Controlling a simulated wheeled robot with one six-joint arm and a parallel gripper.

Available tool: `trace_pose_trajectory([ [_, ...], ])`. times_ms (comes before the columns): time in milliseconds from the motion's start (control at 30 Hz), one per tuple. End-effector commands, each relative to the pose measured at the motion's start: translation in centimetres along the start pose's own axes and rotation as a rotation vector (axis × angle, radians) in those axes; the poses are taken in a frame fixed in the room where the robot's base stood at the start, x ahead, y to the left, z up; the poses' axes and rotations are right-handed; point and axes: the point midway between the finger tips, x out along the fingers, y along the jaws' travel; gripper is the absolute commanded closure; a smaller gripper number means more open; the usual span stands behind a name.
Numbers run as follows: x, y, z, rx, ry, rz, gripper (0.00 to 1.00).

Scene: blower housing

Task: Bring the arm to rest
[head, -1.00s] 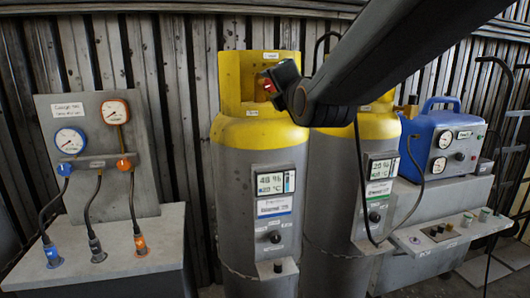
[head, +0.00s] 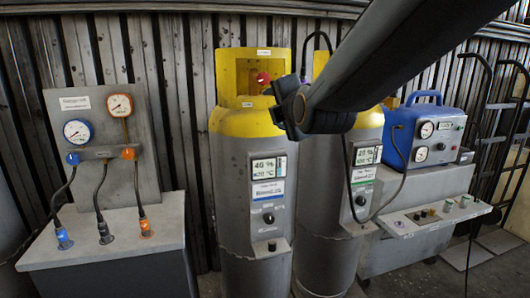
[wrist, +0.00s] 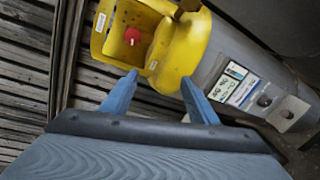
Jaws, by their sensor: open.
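My arm (head: 385,65) reaches in from the upper right in the head view, with my gripper (head: 283,110) in front of the grey cylinder with the yellow top (head: 240,122). In the wrist view my gripper (wrist: 160,79) shows two blue fingers spread apart with nothing between them. The cylinder's yellow collar (wrist: 190,50) lies beyond the fingertips. A red valve knob (head: 263,78) sits inside the collar opening and also shows in the wrist view (wrist: 132,36). Contact between gripper and cylinder is not seen.
A second cylinder (head: 325,240) stands to the right, partly behind my arm. Farther right is a blue machine (head: 440,130) on a grey bench with a hanging hose. A hand truck (head: 490,110) leans at far right.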

Motion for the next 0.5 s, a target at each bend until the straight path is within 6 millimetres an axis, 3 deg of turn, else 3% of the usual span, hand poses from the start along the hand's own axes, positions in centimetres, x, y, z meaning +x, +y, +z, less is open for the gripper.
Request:
trace_pose_trajectory([
  [267,-0.8,-8.2,0.4,0.302,-0.004,-0.225,0.46],
  [367,-1.8,-12.6,0.5,0.473,-0.034,-0.350,0.46],
  [500,-4.9,-20.3,0.4,0.790,-0.145,-0.578,0.46],
])
